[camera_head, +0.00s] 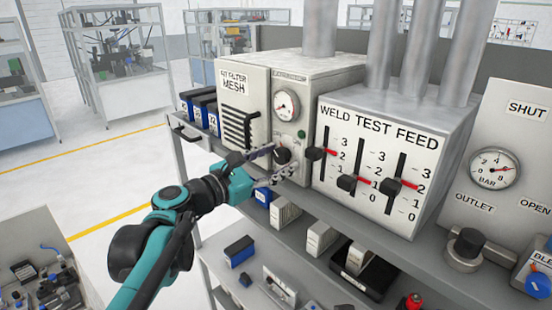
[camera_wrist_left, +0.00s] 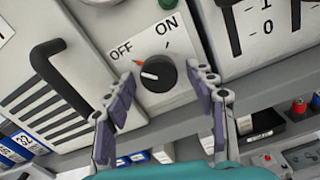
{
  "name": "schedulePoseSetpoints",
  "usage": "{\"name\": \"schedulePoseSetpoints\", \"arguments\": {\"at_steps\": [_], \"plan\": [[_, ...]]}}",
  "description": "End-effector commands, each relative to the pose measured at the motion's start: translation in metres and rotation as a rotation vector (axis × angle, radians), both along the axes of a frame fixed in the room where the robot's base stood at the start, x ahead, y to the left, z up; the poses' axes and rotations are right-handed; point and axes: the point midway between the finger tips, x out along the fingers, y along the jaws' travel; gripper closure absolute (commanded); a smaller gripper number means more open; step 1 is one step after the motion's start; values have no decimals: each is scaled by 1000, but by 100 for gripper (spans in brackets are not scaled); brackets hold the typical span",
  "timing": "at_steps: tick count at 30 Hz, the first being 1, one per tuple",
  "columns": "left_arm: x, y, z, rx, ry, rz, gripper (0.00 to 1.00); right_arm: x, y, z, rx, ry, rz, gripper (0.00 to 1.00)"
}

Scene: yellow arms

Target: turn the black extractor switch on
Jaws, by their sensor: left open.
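The black extractor switch (camera_head: 283,155) is a round knob on the light front panel of the machine, below a gauge. In the left wrist view the knob (camera_wrist_left: 155,74) sits on a white plate marked OFF at the left and ON at the upper right. Its white pointer line is turned toward the OFF side, near a small orange mark. My left gripper (camera_head: 279,163) is open in front of the switch. In the left wrist view its fingers (camera_wrist_left: 165,80) stand either side of the knob; whether they touch it I cannot tell. My right gripper is out of view.
A panel with three red-marked sliders (camera_head: 372,165) adjoins on the right. A filter mesh cover with a black handle (camera_wrist_left: 62,75) is on the left. A green button (camera_head: 301,134) and a round gauge (camera_head: 287,105) are above the switch. Boxes fill the shelf below.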

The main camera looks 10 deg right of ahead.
Motion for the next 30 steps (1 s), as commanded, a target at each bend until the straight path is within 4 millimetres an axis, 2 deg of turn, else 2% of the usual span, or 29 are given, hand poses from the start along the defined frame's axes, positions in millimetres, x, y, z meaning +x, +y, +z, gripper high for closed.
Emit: {"name": "schedulePoseSetpoints", "arguments": {"at_steps": [3,4,9,20,30], "plan": [[0,0,0,0,0,0,44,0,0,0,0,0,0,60],[0,0,0,0,0,0,50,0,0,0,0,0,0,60],[0,0,0,0,0,0,94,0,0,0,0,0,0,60],[0,1,0,19,-27,0,94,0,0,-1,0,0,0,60],[1,1,0,143,-196,0,94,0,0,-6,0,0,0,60]]}}
